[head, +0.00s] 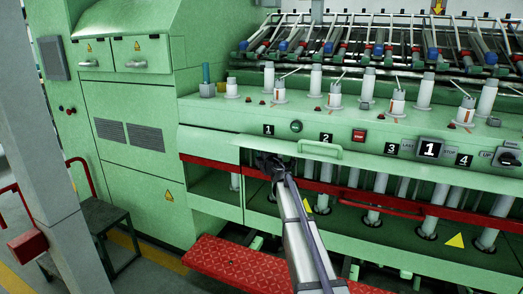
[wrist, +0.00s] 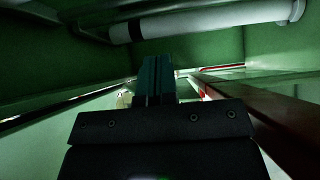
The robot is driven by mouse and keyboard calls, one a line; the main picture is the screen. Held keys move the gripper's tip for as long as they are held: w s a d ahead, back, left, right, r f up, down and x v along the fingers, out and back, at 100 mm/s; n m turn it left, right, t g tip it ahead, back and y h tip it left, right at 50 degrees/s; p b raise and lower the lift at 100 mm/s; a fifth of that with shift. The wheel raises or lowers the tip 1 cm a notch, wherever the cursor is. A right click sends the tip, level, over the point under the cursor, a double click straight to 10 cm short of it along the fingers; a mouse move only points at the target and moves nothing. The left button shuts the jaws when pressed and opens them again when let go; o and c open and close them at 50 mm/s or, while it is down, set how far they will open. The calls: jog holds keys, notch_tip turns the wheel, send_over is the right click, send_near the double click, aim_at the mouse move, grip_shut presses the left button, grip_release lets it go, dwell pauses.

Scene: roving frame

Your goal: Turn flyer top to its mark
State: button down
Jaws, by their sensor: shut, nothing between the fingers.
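Several white upright flyer tops (head: 397,102) stand along the green upper beam, some with orange marks at their bases and thin rods sticking out. Which one the task means, and how far it is turned, I cannot tell. My gripper (head: 268,160) is below the beam's front face, near the plate numbered 1 (head: 269,129), at the opening behind the red rail. In the wrist view, my gripper's dark fingers (wrist: 155,72) are together and empty. A pale cylinder (wrist: 215,20) crosses the top of that view, apart from the fingers.
The red rail (head: 375,203) runs across the opening; a reddish-brown bar (wrist: 265,120) passes close on the right in the wrist view. A green handle (head: 320,150) juts from the beam. A green cabinet (head: 135,150) stands left, a red step (head: 235,265) below.

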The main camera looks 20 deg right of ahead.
jog(key=s+a, duration=0.3)
jog(key=s, duration=1.1)
jog(key=shift+s+a, duration=0.3)
jog(key=shift+a, duration=0.05)
